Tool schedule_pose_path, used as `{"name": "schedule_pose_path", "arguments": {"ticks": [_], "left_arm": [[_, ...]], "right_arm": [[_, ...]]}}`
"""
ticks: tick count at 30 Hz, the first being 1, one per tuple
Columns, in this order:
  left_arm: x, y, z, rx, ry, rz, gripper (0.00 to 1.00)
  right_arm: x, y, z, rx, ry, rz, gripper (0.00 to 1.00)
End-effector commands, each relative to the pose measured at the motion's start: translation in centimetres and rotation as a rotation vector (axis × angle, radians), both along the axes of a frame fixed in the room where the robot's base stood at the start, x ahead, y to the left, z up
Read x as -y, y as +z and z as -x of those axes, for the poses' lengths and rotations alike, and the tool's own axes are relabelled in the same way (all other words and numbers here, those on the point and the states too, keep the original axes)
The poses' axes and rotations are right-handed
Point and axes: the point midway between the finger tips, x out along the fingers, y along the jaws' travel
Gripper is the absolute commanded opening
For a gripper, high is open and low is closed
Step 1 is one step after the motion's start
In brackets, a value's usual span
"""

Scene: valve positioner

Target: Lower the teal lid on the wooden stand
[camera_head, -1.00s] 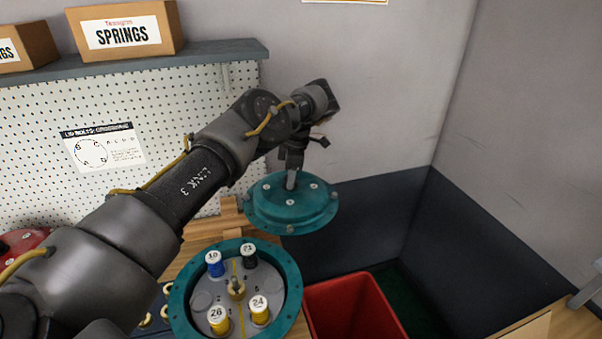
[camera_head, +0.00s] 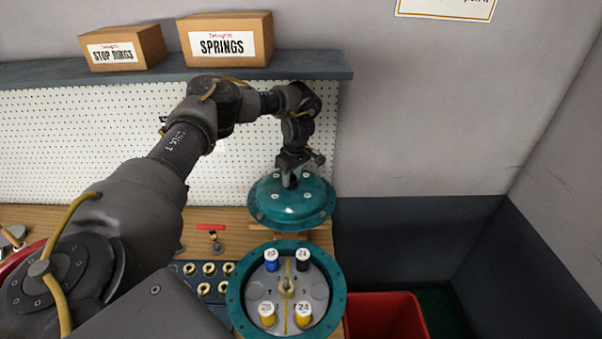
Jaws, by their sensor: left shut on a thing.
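The teal lid (camera_head: 291,208) is a round domed cover with bolts around its rim. My left gripper (camera_head: 290,181) is shut on the post at the lid's top centre and holds it upright. The wooden stand (camera_head: 280,228) shows only as a pale strip under the lid; the lid hides most of it, and I cannot tell whether they touch. In front is the open teal housing (camera_head: 236,296) with several numbered spring cartridges, blue, black and yellow, around a centre post. My right gripper is not in view.
A red bin (camera_head: 385,316) stands right of the bench. A tray of brass rings (camera_head: 205,268) lies left of the housing. A small red-handled tool (camera_head: 212,228) is on the bench. A shelf (camera_head: 150,73) with boxes and a pegboard (camera_head: 60,130) are behind.

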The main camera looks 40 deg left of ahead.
Motion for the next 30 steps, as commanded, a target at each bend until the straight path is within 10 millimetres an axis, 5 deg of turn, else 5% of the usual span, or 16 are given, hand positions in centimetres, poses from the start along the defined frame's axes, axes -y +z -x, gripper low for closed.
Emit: {"name": "schedule_pose_path", "arguments": {"ticks": [14,30], "left_arm": [[-0.3,0.0,0.2,0.003,-0.029,0.000,0.00],[-0.1,-2.5,0.0,0.003,-0.031,0.000,0.00]], "right_arm": [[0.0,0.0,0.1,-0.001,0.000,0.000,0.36],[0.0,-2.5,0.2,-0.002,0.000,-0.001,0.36]]}}
